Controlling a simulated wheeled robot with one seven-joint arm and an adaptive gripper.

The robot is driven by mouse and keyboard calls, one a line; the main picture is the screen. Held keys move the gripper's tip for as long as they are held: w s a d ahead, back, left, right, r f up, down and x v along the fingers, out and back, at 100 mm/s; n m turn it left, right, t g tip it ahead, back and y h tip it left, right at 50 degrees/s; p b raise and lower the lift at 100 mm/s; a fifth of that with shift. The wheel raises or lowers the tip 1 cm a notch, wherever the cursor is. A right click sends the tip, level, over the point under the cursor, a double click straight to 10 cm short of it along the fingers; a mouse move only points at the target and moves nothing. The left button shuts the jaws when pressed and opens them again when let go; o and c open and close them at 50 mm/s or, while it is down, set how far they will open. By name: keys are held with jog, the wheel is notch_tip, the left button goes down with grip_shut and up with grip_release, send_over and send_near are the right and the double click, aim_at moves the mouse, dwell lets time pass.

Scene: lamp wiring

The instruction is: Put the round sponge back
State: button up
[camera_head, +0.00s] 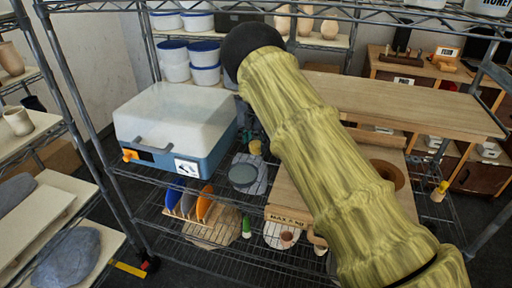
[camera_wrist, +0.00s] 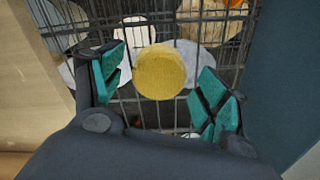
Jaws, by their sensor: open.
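The round sponge (camera_wrist: 160,72) is a yellow disc, seen face-on in the wrist view between the fingers of my gripper (camera_wrist: 164,86). My gripper is open, with one teal-padded finger to each side of the sponge and a visible gap on both sides. Wire bars show behind the sponge; I cannot tell how far above them it is. In the head view a small yellow piece (camera_head: 255,147), likely the sponge, shows beside my arm, right of the blue-and-white box (camera_head: 178,128). My arm hides most of my gripper there.
The wire shelf (camera_head: 175,242) holds a rack with coloured discs (camera_head: 190,205), a grey round dish (camera_head: 243,176) and a small green-topped bottle (camera_head: 246,227). A wooden board (camera_head: 405,103) lies right of my arm. In the wrist view, a wooden surface and blue wall flank my gripper closely.

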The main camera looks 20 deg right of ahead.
aim_at(256, 144)
jog(key=shift+r+b, duration=0.65)
jog(key=shift+r, duration=2.15)
